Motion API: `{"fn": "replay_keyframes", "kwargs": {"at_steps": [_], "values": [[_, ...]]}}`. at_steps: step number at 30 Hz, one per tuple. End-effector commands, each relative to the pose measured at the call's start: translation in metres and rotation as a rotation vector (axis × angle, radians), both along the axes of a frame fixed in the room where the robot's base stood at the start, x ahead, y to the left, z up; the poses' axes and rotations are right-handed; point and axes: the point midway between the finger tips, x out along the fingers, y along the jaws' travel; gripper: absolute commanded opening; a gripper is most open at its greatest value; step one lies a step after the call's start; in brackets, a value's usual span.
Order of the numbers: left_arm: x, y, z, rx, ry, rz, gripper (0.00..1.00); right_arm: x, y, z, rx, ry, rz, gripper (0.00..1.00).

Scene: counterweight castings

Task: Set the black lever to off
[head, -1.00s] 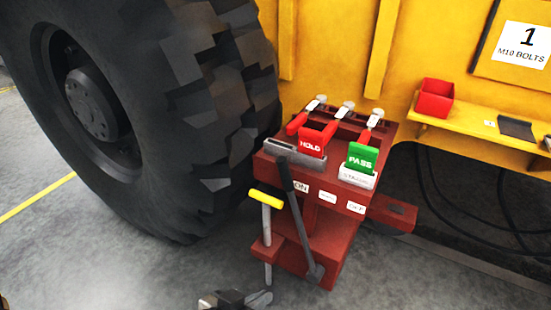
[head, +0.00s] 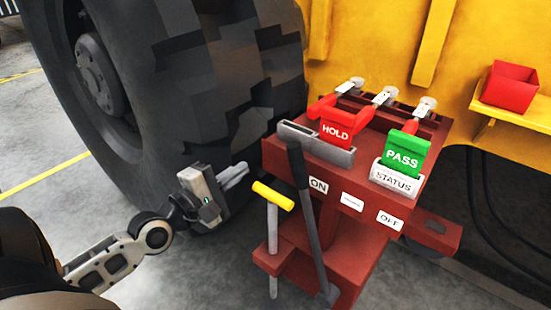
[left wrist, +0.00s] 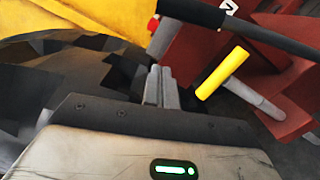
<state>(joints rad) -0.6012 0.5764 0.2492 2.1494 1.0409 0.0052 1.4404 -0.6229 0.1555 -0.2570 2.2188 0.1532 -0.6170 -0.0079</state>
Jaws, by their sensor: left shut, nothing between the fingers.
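The black lever (head: 298,165) rises from a pivot low on the front of the red stand (head: 325,160), its dark grip tilted left. Its upper part is just left of the ON label (head: 318,185); the OFF label (head: 389,220) is farther right. My left gripper (head: 240,173) is shut and empty, left of the lever and apart from it. In the left wrist view its closed fingers (left wrist: 160,86) point up towards the lever's dark grip (left wrist: 200,12), which crosses the top. My right gripper is not in view.
A yellow-handled lever (head: 273,196) stands just left of the black lever, close to my left gripper. A red HOLD card (head: 337,128) and a green PASS card (head: 402,157) stand on top. A huge tyre (head: 215,90) is behind my gripper.

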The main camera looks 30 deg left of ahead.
Motion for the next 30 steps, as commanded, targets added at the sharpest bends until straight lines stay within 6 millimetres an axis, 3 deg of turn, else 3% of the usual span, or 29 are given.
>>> {"fn": "replay_keyframes", "kwargs": {"at_steps": [10, 18, 30], "values": [[0.065, -0.009, 0.002, -0.001, -0.003, -0.001, 0.0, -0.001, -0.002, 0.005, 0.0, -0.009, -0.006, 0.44], [0.066, -0.041, 0.011, -0.001, 0.001, 0.0, 0.0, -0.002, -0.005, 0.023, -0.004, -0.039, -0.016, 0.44], [0.067, -0.046, 0.011, 0.002, 0.003, -0.001, 0.0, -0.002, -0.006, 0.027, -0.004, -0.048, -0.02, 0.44]]}}
